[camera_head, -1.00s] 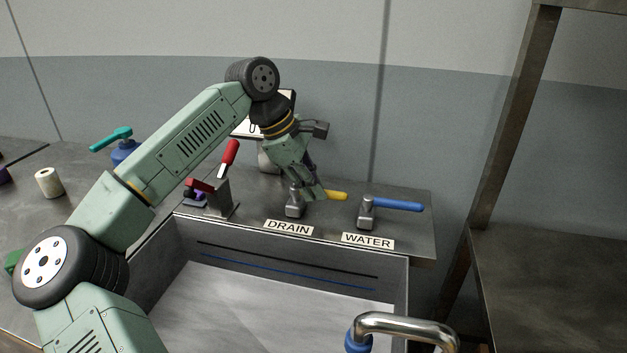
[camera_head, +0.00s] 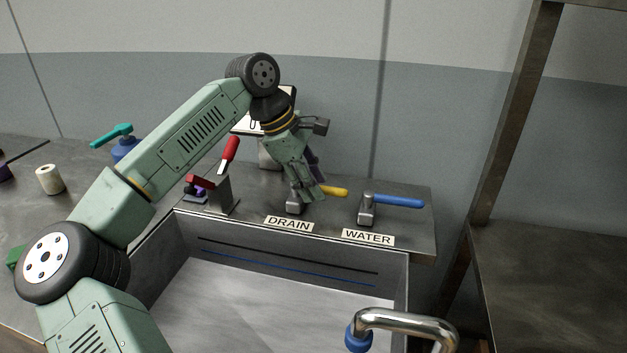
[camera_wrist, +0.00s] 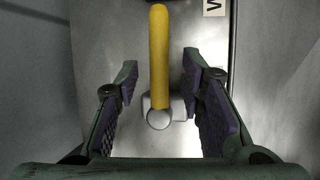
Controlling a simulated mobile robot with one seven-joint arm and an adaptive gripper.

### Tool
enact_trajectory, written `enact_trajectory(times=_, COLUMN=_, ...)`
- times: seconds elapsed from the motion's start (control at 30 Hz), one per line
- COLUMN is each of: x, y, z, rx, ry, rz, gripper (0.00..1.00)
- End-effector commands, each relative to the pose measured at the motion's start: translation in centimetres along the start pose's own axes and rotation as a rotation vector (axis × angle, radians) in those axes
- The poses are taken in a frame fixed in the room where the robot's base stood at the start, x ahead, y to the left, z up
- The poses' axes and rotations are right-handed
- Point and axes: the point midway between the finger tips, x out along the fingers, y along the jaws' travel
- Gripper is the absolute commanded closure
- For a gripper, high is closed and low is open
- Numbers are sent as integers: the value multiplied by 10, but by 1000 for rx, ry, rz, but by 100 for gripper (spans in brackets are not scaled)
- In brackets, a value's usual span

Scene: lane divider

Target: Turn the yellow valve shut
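The yellow valve has a yellow lever (camera_head: 334,191) on a grey metal body (camera_head: 294,207), behind the DRAIN label (camera_head: 289,224). In the head view the lever points right, along the counter. In the wrist view the yellow lever (camera_wrist: 159,58) runs up from its round silver pivot (camera_wrist: 159,118). My gripper (camera_head: 306,196) is at the valve and hides part of its body and the lever's near end. In the wrist view my gripper (camera_wrist: 166,95) is open, with one finger on each side of the valve and a gap on both sides.
A blue-handled valve (camera_head: 392,201) stands to the right behind the WATER label (camera_head: 368,238). A red lever (camera_head: 229,154) on a metal stand is to the left. The sink basin (camera_head: 290,249) lies in front, with a curved metal tap (camera_head: 405,321) at its near right.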

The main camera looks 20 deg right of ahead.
Motion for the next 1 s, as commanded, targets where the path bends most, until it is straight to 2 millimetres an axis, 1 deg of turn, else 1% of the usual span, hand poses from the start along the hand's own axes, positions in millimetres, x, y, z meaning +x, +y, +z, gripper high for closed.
enact_trajectory(times=0.13, x=-2, y=0, z=0, rx=-1, ry=1, rz=1, gripper=64)
enact_trajectory(times=0.23, x=-11, y=0, z=0, rx=-2, ry=1, rz=1, gripper=64)
enact_trajectory(times=0.37, x=-34, y=0, z=0, rx=-1, ry=2, rz=3, gripper=64)
enact_trajectory(times=0.6, x=-86, y=1, z=0, rx=-1, ry=1, rz=3, gripper=64)
enact_trajectory(times=0.7, x=-101, y=1, z=0, rx=-2, ry=1, rz=2, gripper=64)
enact_trajectory(times=0.8, x=-113, y=0, z=0, rx=0, ry=1, rz=1, gripper=64)
enact_trajectory(times=1.0, x=-120, y=0, z=0, rx=0, ry=-1, rz=0, gripper=64)
